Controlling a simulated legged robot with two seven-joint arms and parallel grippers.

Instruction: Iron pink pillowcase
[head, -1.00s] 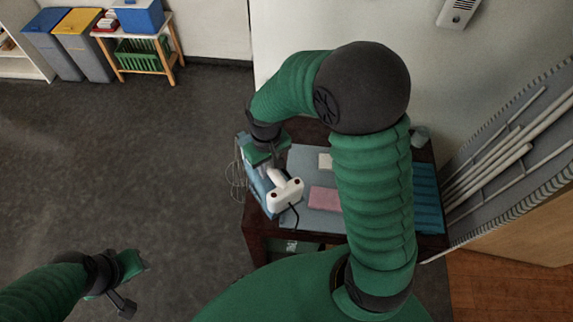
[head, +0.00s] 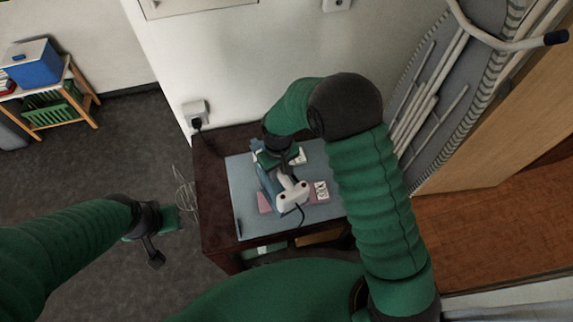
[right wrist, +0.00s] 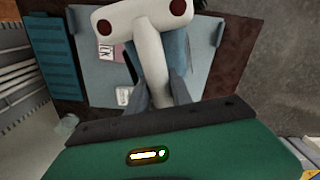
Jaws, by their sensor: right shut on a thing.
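My right gripper (head: 277,158) is shut on the handle of a blue and white iron (head: 289,195). The iron is over the grey-blue ironing mat (head: 240,205) on the dark table. In the right wrist view the white iron handle (right wrist: 150,60) stands between my two grey fingers. The pink pillowcase (head: 264,202) lies on the mat, partly hidden beneath or behind the iron; I cannot tell if the iron touches it. A bit of pink also shows in the right wrist view (right wrist: 118,52). My left gripper (head: 165,222) hangs off the table's left side; its jaw opening is unclear.
The dark table (head: 210,180) stands against the white wall. A wall socket with a black plug (head: 196,115) is behind its left corner. A wire-like cord (head: 184,192) hangs beside the table's left edge. An ironing board (head: 440,90) leans at the right.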

